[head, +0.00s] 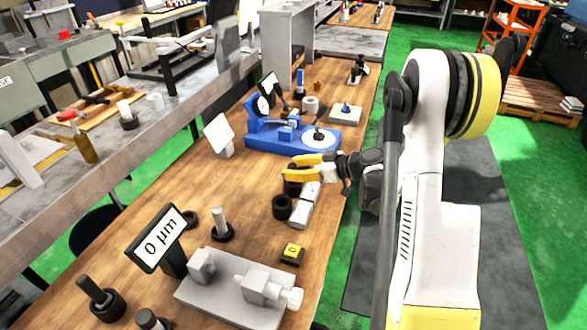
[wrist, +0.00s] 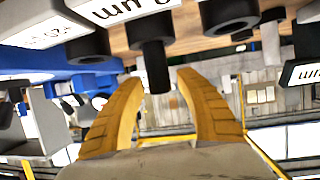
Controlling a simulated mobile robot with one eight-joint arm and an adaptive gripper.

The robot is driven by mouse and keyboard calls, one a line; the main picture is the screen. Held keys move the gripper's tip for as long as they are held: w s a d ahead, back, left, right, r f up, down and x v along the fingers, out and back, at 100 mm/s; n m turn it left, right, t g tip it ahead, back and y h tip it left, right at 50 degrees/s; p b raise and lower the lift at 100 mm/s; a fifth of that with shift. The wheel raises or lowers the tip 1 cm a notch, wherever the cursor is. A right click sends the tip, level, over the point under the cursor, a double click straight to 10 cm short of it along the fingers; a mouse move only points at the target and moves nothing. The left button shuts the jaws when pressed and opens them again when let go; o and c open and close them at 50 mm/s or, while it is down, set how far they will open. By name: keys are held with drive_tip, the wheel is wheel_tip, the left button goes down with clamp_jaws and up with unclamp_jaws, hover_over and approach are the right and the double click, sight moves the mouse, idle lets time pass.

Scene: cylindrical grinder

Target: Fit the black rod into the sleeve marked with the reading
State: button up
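In the wrist view, which shows the scene upside down, a black rod (wrist: 155,68) stands in a thicker black collar. It appears between the two yellow fingers of my gripper (wrist: 150,75), with gaps on both sides. My gripper (head: 290,170) is open and points left over the table; its fingers hide most of that rod in the head view. An empty-looking black sleeve (head: 282,207) stands just in front, also in the wrist view (wrist: 228,14). Beside it is a white labelled block (head: 300,212); its number is unclear.
A blue gauge (head: 290,138) stands behind my gripper. A white-rod piece (head: 219,222), a yellow button box (head: 292,253) and a grey fixture (head: 232,306) lie in front. A black rod on a base (head: 96,291) stands at front left. Bare wood lies left of my gripper.

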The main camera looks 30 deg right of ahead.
drive_tip(key=shift+r+p, duration=0.25)
drive_tip(key=shift+p, duration=0.05)
drive_tip(key=p+v, duration=0.3)
drive_tip(key=v, duration=0.9)
drive_tip(key=s+a+r+m+g+h, duration=0.2)
drive_tip(key=a+r, duration=0.1)
drive_tip(key=a, duration=0.4)
drive_tip(key=s+a+r+m+g+h, duration=0.1)
drive_tip(key=s+a+r+m+g, duration=0.1)
drive_tip(key=a+r, duration=0.35)
drive_tip(key=s+a+r+m+h, duration=0.1)
drive_tip(key=s+a+m+h, duration=0.1)
drive_tip(key=s, duration=0.5)
drive_tip(key=s+a+r+m+h, duration=0.1)
drive_tip(key=s+a+h, duration=0.2)
drive_tip(key=s+a, duration=0.2)
drive_tip(key=shift+s+a+m, duration=0.2)
drive_tip(key=shift+s+m, duration=0.2)
drive_tip(key=shift+s, duration=0.95)
